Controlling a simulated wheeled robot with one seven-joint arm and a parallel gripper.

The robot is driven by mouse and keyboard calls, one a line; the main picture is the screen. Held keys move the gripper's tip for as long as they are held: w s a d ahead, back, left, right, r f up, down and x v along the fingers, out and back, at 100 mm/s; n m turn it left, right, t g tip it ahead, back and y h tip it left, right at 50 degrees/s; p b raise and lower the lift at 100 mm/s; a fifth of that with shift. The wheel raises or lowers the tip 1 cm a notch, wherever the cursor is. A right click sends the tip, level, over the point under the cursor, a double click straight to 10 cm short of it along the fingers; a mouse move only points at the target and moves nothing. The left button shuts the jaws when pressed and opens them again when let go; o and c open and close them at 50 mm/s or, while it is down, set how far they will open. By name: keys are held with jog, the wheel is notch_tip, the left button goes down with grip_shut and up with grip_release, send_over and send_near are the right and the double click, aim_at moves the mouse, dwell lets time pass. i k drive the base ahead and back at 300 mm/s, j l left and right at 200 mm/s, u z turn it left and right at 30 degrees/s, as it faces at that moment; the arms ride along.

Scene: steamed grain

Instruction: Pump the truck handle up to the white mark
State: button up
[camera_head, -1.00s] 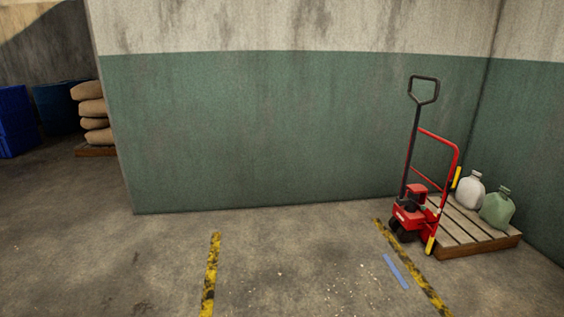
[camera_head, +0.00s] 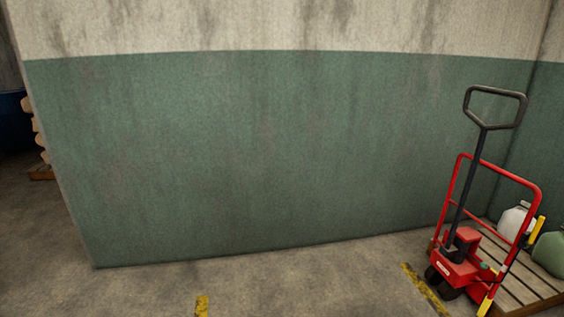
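A red pallet truck (camera_head: 460,268) stands at the right of the head view, by the corner of the walls. Its dark handle (camera_head: 470,180) rises from the red base and leans slightly right, with a loop grip (camera_head: 496,91) at the top. A red tubular frame (camera_head: 525,182) stands behind the handle. I cannot make out a white mark on the truck for sure. My gripper is not in view.
A wooden pallet (camera_head: 520,286) by the truck bears a white jug (camera_head: 514,220) and a green jug (camera_head: 552,252). Yellow-black floor stripes (camera_head: 425,288) lie in front. A green and cream wall (camera_head: 270,150) stands behind. The floor at centre is clear. Sacks (camera_head: 40,140) show at far left.

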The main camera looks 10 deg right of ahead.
aim_at(520, 114)
jog(key=i+z, duration=0.25)
jog(key=i, duration=0.2)
jog(key=i+j+z, duration=0.2)
jog(key=i, duration=0.25)
jog(key=i+j+z, duration=0.25)
jog(key=i, duration=0.15)
jog(key=i+j+z, duration=0.25)
jog(key=i, duration=0.2)
jog(key=i+j+z, duration=0.5)
jog(key=z, duration=0.15)
jog(key=i+j+z, duration=0.15)
jog(key=j+z, duration=0.2)
jog(key=i+j+z, duration=0.15)
jog(key=j+z, duration=0.15)
jog(key=j, duration=0.2)
jog(key=j+z, duration=0.35)
jog(key=i+j, duration=0.05)
jog(key=j, duration=0.05)
